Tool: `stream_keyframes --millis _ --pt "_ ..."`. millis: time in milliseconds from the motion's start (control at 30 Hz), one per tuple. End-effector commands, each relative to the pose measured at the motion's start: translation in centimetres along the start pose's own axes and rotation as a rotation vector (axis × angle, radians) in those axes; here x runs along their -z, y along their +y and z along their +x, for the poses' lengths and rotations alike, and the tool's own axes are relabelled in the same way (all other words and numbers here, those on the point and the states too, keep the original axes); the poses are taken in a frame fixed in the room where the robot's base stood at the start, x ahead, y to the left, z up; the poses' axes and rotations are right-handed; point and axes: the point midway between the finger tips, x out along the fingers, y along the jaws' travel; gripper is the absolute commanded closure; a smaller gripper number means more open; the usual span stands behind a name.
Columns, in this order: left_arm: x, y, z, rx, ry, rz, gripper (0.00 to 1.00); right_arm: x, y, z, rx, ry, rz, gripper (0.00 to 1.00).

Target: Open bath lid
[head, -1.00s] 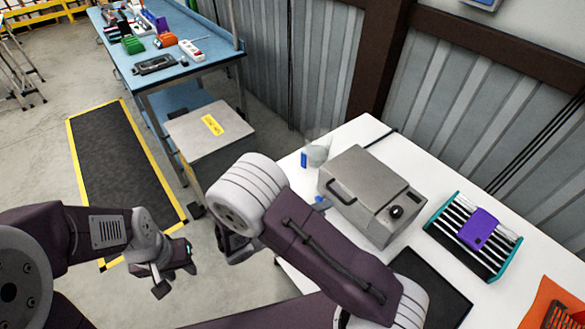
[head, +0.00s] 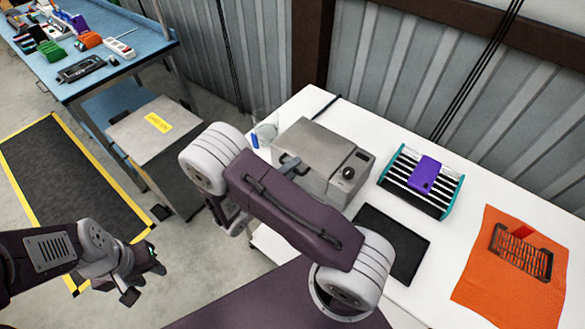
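The bath is a grey metal box (head: 322,150) with a flat lid and a dark round knob (head: 348,173) at its front right corner. It stands on the white table. The lid looks shut. A bar handle (head: 290,164) shows at the lid's front left side, partly behind my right arm. My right arm crosses in front of the bath and hides its lower front. My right gripper is hidden behind that arm, so I cannot tell whether it touches the handle. My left gripper (head: 145,283) hangs over the floor at lower left, away from the bath, its fingers apart and empty.
Right of the bath are a teal-ended rack (head: 408,192) with a purple block (head: 425,174), a black mat (head: 410,250) and an orange cloth (head: 480,290) with a dark basket (head: 520,254). A clear beaker (head: 265,130) stands left of it. A corrugated wall (head: 420,75) rises behind.

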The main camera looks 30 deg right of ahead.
Motion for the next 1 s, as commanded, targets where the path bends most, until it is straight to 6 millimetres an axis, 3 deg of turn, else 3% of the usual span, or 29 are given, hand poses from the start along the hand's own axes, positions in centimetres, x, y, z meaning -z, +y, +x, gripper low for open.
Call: stream_keyframes --millis 67,167,1000 --pt "0.00 0.00 0.01 0.000 0.000 0.000 0.64 0.00 0.01 -0.02 0.000 0.000 0.000 0.72" --pt "0.00 0.00 0.01 0.000 0.000 0.000 0.64 0.00 0.00 -0.03 0.000 0.000 0.000 0.99" --pt "0.00 0.00 0.02 0.000 0.000 0.000 0.64 0.08 0.04 -0.03 -0.001 0.003 0.000 1.00"
